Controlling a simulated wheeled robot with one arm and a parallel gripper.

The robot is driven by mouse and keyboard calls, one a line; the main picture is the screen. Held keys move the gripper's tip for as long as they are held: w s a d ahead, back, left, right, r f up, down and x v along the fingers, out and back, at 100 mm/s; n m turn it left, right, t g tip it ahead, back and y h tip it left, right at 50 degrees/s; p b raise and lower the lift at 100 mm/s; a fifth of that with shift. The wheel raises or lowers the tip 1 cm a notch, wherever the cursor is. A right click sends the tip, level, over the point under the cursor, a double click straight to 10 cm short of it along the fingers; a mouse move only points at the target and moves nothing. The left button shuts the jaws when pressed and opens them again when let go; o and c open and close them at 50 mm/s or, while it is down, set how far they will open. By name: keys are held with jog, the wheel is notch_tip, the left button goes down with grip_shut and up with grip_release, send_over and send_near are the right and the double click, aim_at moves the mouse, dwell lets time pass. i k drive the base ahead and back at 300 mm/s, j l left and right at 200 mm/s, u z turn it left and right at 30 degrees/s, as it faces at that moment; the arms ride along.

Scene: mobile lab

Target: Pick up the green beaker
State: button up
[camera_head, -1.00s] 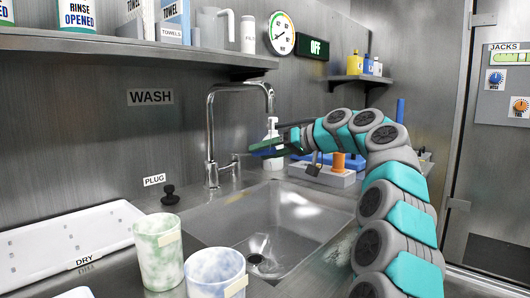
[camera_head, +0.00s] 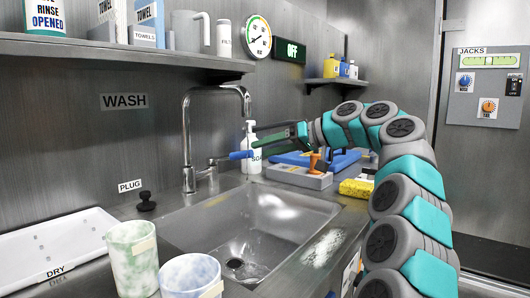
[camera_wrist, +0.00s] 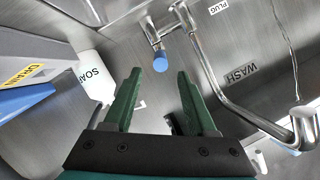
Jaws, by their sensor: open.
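The green marbled beaker (camera_head: 133,258) stands upright at the lower left in the head view, on the counter in front of the sink, with a cream label near its rim. A blue-and-white marbled beaker (camera_head: 190,277) stands close to its right, cut by the bottom edge. My gripper (camera_head: 258,135) is open and empty, well behind and to the right of both beakers, beside the tap. In the wrist view my gripper's green fingers (camera_wrist: 159,82) point at the blue-tipped tap lever (camera_wrist: 160,63), just beyond the fingertips. Neither beaker shows there.
The steel sink (camera_head: 290,210) lies between the beakers and my arm, with a tall tap (camera_head: 186,130) behind it. A white drying tray (camera_head: 45,245) is at left, a black plug (camera_head: 146,201) beside the sink. A soap bottle (camera_head: 251,150) and yellow sponge (camera_head: 356,188) are nearby.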

aim_at(131, 245)
jog(key=k+l, duration=0.1)
jog(key=l, duration=0.25)
jog(key=k+l, duration=0.1)
jog(key=l, duration=0.2)
jog(key=k+l, duration=0.15)
jog(key=l, duration=0.2)
jog(key=k+l, duration=0.1)
jog(key=l, duration=0.25)
